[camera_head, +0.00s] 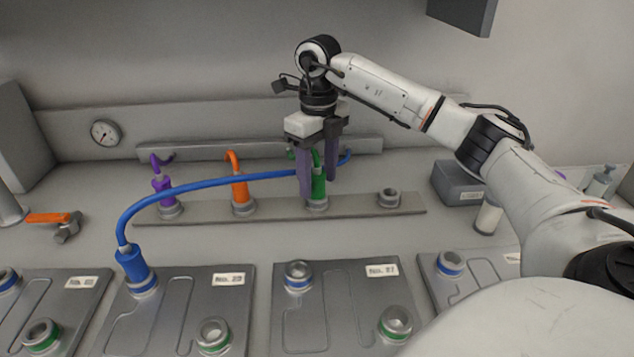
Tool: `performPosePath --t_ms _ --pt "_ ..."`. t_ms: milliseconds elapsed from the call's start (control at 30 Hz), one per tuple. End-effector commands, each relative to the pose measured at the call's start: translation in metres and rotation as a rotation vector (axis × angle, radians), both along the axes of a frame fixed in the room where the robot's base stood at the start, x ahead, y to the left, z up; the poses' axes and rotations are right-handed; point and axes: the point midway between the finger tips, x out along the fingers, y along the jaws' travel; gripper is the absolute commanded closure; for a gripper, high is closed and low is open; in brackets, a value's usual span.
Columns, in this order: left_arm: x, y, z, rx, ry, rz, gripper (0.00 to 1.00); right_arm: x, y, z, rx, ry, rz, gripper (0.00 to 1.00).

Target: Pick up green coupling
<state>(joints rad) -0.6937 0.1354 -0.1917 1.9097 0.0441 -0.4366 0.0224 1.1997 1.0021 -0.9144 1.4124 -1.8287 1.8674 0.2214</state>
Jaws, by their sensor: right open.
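The green coupling (319,187) stands upright in a socket on the grey rail at the back, with its green hose rising behind my gripper. My right gripper (318,187) points down over it, open, with one purple finger on the left of the coupling and the other on its right. The upper part of the coupling is partly hidden by the gripper. I cannot tell whether the fingers touch it. My left gripper is not in view.
Purple (164,191) and orange (240,188) couplings stand on the same rail (280,207); its right socket (389,197) is empty. An orange-handled valve (55,219) is at left.

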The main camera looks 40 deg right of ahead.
Motion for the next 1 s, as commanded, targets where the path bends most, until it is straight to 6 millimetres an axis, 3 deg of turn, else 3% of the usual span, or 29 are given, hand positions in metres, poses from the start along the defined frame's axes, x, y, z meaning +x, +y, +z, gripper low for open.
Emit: performPosePath --t_ms 133,400,700,1000 --pt "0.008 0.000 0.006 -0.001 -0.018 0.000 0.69 0.000 0.000 -0.016 0.000 0.001 0.000 0.49" --pt "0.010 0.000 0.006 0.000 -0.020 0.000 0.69 0.000 0.000 -0.019 0.000 -0.001 0.000 0.49" --pt "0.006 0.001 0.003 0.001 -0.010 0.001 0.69 0.000 0.000 -0.018 0.000 -0.002 0.000 0.97" --pt "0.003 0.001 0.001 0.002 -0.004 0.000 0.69 0.001 0.000 -0.010 0.000 -0.004 0.000 0.97"
